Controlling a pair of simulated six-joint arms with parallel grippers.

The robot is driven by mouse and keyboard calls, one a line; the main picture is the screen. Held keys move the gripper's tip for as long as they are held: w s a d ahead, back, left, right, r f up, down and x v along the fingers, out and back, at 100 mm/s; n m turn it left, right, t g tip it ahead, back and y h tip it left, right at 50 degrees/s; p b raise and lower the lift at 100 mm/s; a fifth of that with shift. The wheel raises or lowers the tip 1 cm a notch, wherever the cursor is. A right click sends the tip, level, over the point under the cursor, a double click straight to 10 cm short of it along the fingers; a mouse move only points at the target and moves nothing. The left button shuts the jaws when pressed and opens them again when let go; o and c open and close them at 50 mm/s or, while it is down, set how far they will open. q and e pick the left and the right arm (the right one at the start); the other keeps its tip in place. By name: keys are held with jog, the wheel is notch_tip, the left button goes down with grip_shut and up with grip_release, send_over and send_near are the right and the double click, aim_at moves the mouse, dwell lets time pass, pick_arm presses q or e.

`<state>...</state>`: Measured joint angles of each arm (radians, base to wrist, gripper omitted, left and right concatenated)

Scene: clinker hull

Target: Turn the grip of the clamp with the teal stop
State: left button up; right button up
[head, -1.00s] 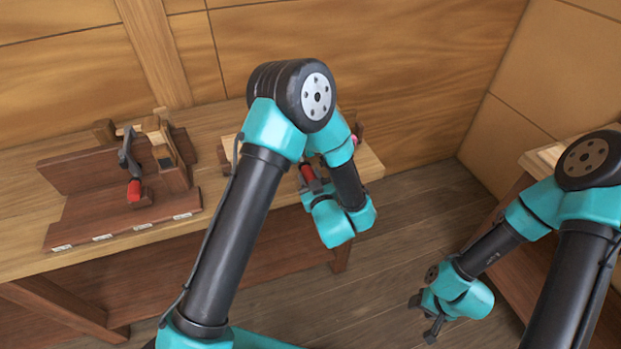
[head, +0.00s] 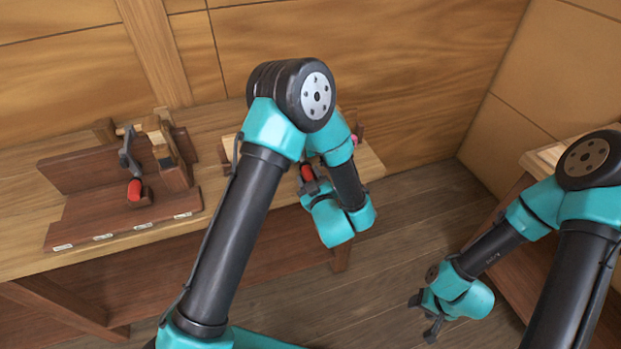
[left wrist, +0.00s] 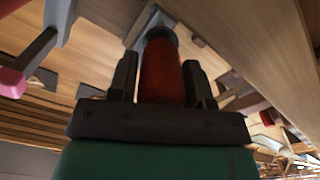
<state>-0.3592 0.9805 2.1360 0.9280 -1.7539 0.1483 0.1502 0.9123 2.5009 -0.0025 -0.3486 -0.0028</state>
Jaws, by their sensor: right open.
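A red cylindrical grip (left wrist: 162,72) stands between the two dark fingers of my left gripper (left wrist: 160,75) in the left wrist view, and the fingers look closed on its sides. In the head view the red grip (head: 307,173) and my left gripper (head: 312,184) are at the bench's right end, partly hidden by my arm. I cannot make out a teal stop. A pink-tipped part (left wrist: 12,83) shows at the left of the wrist view. My right gripper (head: 421,318) is open and empty, low above the floor, away from the bench.
A wooden jig (head: 75,225) on the bench (head: 20,262) at left carries another clamp (head: 128,155) with a red grip (head: 134,190). The wall stands close behind the bench. A second bench (head: 520,225) is at right. Open floor lies between the benches.

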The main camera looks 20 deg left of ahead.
pick_arm(q)
jog(key=o, duration=0.3)
jog(key=shift+o, duration=0.2)
jog(key=shift+s+d, duration=0.1)
jog(key=v, duration=1.7)
jog(key=shift+d, duration=0.15)
